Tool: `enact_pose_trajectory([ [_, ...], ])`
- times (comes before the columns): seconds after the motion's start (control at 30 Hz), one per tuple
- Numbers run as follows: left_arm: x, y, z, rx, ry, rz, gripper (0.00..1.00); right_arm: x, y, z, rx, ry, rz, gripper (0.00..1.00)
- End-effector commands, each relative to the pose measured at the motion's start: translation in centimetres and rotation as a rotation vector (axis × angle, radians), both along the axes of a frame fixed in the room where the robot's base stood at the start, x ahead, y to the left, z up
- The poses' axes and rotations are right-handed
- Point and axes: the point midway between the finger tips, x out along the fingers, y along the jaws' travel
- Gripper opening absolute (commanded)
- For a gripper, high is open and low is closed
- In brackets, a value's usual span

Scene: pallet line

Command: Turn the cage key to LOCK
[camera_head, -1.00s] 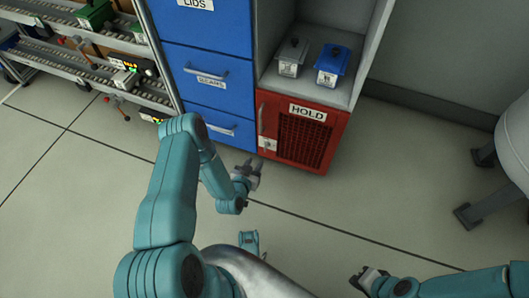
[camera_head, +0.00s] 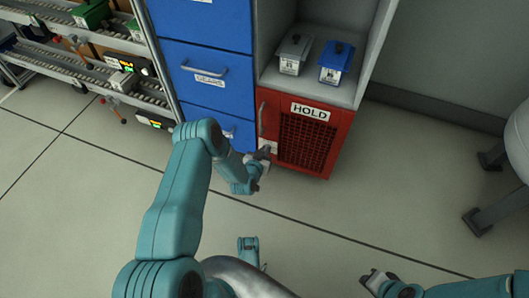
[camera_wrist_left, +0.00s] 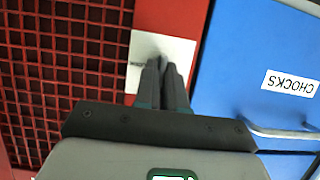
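The red cage (camera_head: 330,121) with its HOLD sign stands under an open shelf; it fills the left of the left wrist view (camera_wrist_left: 172,15). Its whitish lock plate (camera_wrist_left: 150,45) is at the door's edge, partly covered by my left gripper. My left gripper (camera_head: 266,152) is at this plate; in the left wrist view its two fingers (camera_wrist_left: 161,66) lie close together with their tips over the plate. The key is hidden behind or between the fingertips, and I cannot tell if it is gripped. My right gripper (camera_head: 373,277) is low at the right, empty, fingers apart.
A blue drawer cabinet (camera_head: 202,60) adjoins the cage on the left; a CHOCKS drawer (camera_wrist_left: 250,70) with a handle is close to the left gripper. A grey-lidded box (camera_head: 293,55) and a blue box (camera_head: 335,62) stand on the shelf. The floor in front is clear.

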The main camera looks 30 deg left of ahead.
Motion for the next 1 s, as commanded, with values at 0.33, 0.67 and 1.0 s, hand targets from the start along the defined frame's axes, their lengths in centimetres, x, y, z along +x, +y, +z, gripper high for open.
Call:
enact_pose_trajectory([
  [0.33, -0.05, -0.05, -0.08, 0.010, 0.005, 0.000, 0.00, -0.02, 0.00, 0.01, 0.000, 0.001, 0.000, 0.00],
  [0.67, 0.01, -0.29, -0.15, 0.163, 0.042, -0.001, 0.00, -0.14, 0.03, 0.17, 0.001, 0.005, 0.001, 0.00],
  [1.0, 0.04, -0.53, -0.36, 0.468, 0.117, 0.000, 0.00, -0.16, 0.03, 0.10, 0.001, 0.005, 0.001, 0.00],
])
